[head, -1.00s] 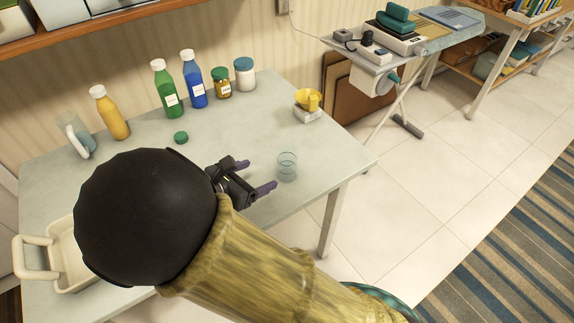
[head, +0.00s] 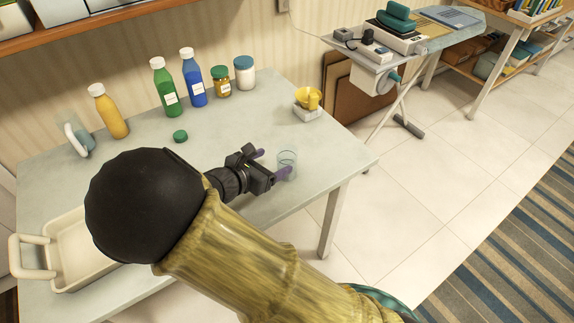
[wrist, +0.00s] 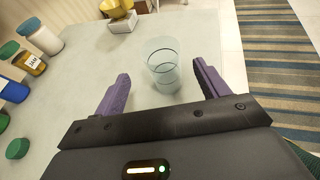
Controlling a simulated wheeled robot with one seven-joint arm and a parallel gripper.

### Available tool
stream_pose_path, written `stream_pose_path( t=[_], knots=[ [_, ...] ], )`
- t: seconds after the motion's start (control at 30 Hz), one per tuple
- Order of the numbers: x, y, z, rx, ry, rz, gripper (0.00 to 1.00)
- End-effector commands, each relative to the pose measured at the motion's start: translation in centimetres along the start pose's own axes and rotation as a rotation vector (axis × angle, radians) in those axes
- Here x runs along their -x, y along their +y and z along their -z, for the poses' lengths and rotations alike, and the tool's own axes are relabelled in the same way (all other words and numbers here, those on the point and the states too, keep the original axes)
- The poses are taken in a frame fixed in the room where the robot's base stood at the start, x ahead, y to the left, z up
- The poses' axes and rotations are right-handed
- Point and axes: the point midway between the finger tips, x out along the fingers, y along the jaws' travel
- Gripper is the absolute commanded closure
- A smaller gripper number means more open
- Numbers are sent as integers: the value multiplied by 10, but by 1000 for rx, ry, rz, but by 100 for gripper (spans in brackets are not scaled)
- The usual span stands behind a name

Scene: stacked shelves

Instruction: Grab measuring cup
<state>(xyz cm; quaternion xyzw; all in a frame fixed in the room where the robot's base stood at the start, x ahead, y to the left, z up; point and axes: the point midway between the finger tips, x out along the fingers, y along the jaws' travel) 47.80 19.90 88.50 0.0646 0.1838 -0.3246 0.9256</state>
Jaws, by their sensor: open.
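The measuring cup looks to be the clear glass cup (head: 288,160) standing upright on the table near its right edge. It also shows in the wrist view (wrist: 163,66), ahead of and between the two purple fingers. My gripper (head: 272,163) is open and empty, its fingers pointing at the cup; the wrist view shows the fingers (wrist: 159,85) spread to either side of the cup's near part. I cannot tell whether either finger touches it. A second clear vessel with a white handle (head: 79,139) stands at the table's left back.
A yellow cup on a white scale (head: 307,112) stands behind the glass cup. Orange (head: 109,113), green (head: 166,88) and blue (head: 194,80) bottles and two jars line the back. A green lid (head: 180,136) lies mid-table. A white tray (head: 62,275) is at front left.

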Motion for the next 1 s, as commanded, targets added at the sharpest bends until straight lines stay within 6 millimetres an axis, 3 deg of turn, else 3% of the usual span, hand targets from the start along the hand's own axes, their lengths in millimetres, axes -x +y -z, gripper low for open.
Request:
stream_pose_path(
  t=[0.2, 0.67, 1.0],
  knots=[
    [-34, 0, 2, 1, 0, 1, 26],
    [-45, -1, 1, 0, 0, 3, 26],
    [-88, -3, 7, 1, -1, 2, 26]
  ],
)
